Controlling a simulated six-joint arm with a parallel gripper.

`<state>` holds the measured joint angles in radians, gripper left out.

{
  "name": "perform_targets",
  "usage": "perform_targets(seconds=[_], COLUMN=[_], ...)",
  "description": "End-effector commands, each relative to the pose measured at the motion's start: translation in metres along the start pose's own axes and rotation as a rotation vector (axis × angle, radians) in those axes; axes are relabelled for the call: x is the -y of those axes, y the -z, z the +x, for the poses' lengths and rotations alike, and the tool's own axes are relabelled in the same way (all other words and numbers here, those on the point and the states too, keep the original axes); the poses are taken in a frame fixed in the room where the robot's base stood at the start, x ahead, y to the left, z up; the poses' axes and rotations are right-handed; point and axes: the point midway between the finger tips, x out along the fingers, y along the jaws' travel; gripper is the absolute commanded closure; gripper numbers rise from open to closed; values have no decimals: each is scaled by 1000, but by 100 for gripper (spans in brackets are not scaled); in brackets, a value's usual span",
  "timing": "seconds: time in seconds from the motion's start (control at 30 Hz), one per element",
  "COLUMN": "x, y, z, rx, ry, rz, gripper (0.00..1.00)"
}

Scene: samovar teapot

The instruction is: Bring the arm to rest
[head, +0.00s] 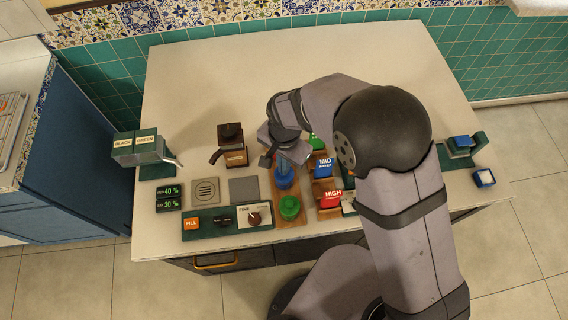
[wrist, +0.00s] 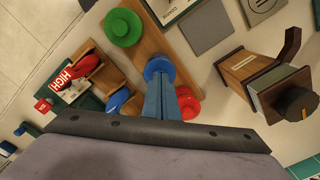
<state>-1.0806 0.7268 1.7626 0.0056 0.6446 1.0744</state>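My gripper (head: 288,158) hangs over the wooden board (head: 299,217) with coloured round knobs on the tabletop. In the wrist view, the two fingers (wrist: 170,92) lie close together with no clear gap and nothing visible between them. Their tips overlap the blue knob (wrist: 158,67), which also shows in the head view (head: 284,181); I cannot tell whether they touch it. The green knob (wrist: 122,27) is nearer the table's front, also in the head view (head: 289,207). A red knob (wrist: 188,103) beside the fingers is hidden by my arm in the head view.
The BLACK/GREEN dispenser (head: 139,150) is at the far left. HIGH (head: 328,195) and MID (head: 322,164) blocks are to the right. A button panel (head: 226,220) lies in front. The table's back (head: 220,75) is clear.

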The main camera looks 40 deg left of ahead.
Motion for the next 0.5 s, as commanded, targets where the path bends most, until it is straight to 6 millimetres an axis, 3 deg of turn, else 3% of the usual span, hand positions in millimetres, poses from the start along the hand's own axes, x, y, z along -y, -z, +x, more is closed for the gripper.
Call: perform_targets(seconds=[0.5], x=[0], y=[0], z=[-20], rx=[1], ry=[-1], rz=[0], gripper=[100])
